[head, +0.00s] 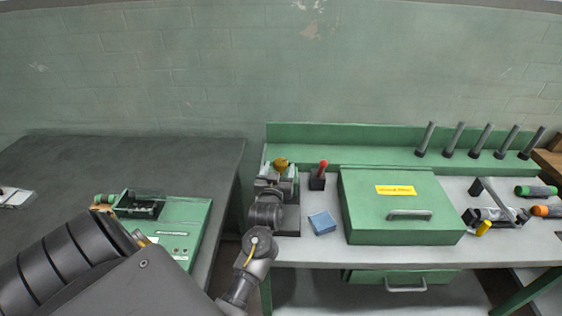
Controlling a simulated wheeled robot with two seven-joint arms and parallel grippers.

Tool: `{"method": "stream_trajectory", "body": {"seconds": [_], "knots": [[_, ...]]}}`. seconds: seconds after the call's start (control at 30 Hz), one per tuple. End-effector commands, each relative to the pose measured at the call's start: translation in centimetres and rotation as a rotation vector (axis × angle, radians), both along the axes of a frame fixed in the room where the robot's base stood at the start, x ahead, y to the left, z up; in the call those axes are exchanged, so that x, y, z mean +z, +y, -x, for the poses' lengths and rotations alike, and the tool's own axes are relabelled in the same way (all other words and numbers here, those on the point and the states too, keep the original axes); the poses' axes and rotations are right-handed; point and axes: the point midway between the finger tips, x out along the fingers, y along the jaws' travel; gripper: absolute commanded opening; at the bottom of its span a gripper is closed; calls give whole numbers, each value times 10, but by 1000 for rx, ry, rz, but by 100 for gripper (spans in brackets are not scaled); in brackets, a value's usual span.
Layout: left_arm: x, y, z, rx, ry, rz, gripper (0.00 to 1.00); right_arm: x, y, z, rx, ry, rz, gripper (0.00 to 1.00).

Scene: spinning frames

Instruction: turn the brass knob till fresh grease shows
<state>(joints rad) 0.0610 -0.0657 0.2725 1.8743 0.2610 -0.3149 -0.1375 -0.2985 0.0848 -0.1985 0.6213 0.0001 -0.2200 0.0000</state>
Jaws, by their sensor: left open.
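The brass knob (281,163) is a small yellow-gold shape at the left end of the green bench, in front of its back ledge. My left gripper (274,178) is just below and in front of the knob in the picture and is open. My wrist hides the lower part of the knob and much of what it is mounted on. I cannot tell whether the fingers touch the knob or stand around it. I see no grease from here. My right gripper is not in view.
A red-topped lever on a dark block (318,180), a blue block (322,222) and a green lidded box (400,215) stand right of my gripper. Upright pegs (480,140) line the back ledge. Loose tools (495,205) lie at right. A dark table (190,160) stands left.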

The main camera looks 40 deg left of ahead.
Motion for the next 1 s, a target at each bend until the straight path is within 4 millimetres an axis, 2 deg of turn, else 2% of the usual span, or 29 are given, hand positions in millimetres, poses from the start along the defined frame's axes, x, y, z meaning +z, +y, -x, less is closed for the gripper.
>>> {"method": "stream_trajectory", "body": {"seconds": [0.2, 0.57, 0.67, 0.9, 1.0], "knots": [[1, 12, -22, 0, 0, 0, 64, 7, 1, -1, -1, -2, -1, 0], [0, 14, -27, -1, -1, -1, 64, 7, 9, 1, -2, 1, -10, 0], [0, 14, -27, -2, -1, -1, 53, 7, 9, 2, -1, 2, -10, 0], [0, 14, -28, -2, -1, -1, 22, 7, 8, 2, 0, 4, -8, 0], [0, 12, -27, -4, 0, 0, 20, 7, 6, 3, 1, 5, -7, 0]]}}
